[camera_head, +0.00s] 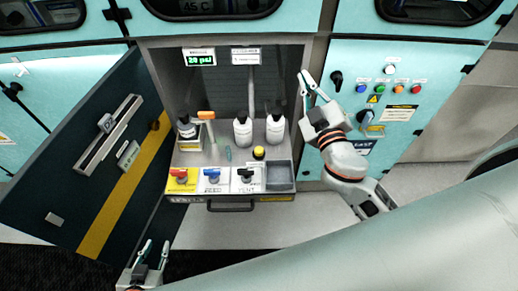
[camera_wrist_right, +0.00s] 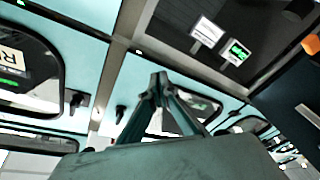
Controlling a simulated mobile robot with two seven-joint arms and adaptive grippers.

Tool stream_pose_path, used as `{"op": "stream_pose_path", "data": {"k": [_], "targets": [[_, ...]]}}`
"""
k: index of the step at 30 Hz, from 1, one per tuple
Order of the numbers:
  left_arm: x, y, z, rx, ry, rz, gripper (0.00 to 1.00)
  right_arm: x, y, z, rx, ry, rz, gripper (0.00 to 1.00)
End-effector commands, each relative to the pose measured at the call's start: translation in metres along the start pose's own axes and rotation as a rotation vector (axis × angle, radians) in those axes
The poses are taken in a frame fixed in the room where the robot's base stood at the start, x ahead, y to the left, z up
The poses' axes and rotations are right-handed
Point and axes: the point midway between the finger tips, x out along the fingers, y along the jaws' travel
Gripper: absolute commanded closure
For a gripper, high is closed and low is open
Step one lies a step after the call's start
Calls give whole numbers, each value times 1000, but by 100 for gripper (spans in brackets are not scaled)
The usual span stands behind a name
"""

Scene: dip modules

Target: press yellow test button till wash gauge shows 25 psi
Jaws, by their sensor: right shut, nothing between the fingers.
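The yellow button (camera_head: 259,153), a yellow cap with a dark base, sits on the shelf inside the open cabinet, in front of the white bottles. The gauge (camera_head: 199,58) at the cabinet's upper left has a green readout that looks like 20 psi, its digits small. It also shows tilted in the right wrist view (camera_wrist_right: 238,51). My right gripper (camera_head: 304,76) is shut and empty, raised by the cabinet's right edge, up and right of the button and apart from it. Its fingertips meet in the wrist view (camera_wrist_right: 160,76). My left gripper (camera_head: 156,245) is open and empty, low at the left.
Two white bottles (camera_head: 243,132) stand behind the button. An orange-headed tool (camera_head: 207,116) is to their left. Red, blue and black valve handles (camera_head: 213,175) and a grey bin (camera_head: 281,176) line the front. The open dark door (camera_head: 95,150) fills the left. A control panel (camera_head: 388,90) is at right.

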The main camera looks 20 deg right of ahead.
Motion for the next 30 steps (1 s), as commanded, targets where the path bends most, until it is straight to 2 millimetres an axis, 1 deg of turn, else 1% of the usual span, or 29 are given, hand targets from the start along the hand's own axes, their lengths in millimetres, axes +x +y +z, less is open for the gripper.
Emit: {"op": "stream_pose_path", "data": {"k": [1,3,5,6,8,9,11,12,14,15,17,19,22,24,26,27,30], "targets": [[0,0,0,0,0,0,72,8,-3,-21,2,87,-9,100],[0,0,0,0,0,0,72,15,-13,-49,7,204,-40,100],[0,0,0,0,0,0,72,19,-24,-70,8,297,-79,100],[0,0,0,-1,0,0,72,19,-32,-84,6,356,-112,100],[0,0,0,-2,0,0,72,19,-46,-101,-2,437,-169,100],[0,1,0,-3,0,0,72,18,-58,-110,-9,485,-213,100],[0,1,-1,-5,1,0,72,16,-74,-121,-24,549,-287,100],[0,2,-1,-7,1,0,72,14,-87,-126,-37,586,-339,100],[0,3,-2,-10,2,-1,72,10,-105,-130,-60,629,-425,100],[1,3,-2,-12,2,-1,72,8,-118,-131,-77,650,-485,100],[1,4,-2,-15,2,-1,72,4,-137,-127,-106,670,-579,100],[1,4,-3,-17,3,-1,72,0,-157,-118,-144,672,-690,100],[1,4,-3,-17,3,-1,72,-3,-182,-94,-207,637,-849,100],[1,4,-3,-17,3,-1,72,-4,-196,-71,-252,585,-955,100],[1,4,-3,-16,3,-1,72,-4,-204,-48,-290,524,-1039,100],[1,4,-2,-15,3,-1,72,-3,-207,-33,-313,477,-1087,100],[1,3,-2,-12,2,0,72,0,-210,5,-365,354,-1183,100]]}}
